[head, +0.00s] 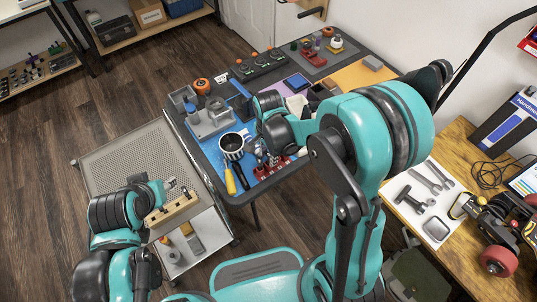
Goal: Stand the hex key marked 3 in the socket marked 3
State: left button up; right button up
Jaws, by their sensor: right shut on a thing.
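My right gripper (263,157) points down over the blue mat, just above a red block (272,170) at the table's front edge. It is shut on a small thin thing that looks like a hex key; its marking is too small to read. I cannot tell whether it touches the red block. The red block has several small features on top, and no number can be read. My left gripper (171,186) is over the cart at the left, close behind a pale wooden block (172,211) with dark spots. Whether its fingers are open is not clear.
A round black-rimmed cup (232,146), a yellow-handled tool (229,180) and a dark-handled tool (241,176) lie left of the red block. A grey fixture (210,119) stands behind them. The perforated cart top (125,155) is mostly clear.

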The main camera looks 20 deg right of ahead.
dwell(0.3)
jog(key=o, duration=1.4)
jog(key=shift+c, duration=0.2)
jog(key=shift+r+p, duration=2.7)
jog(key=shift+r, duration=0.8)
jog(key=s+d+r+n+t, duration=0.2)
jog(key=s+r+n+t, duration=0.1)
jog(key=s+r+n, duration=0.2)
jog(key=s+d+r+n+t, duration=0.2)
jog(key=s+r+n+t, duration=0.2)
jog(key=r+n, duration=0.4)
jog(key=shift+s+d+n, duration=0.35)
jog(key=shift+s+n, duration=0.15)
jog(key=shift+s, duration=0.15)
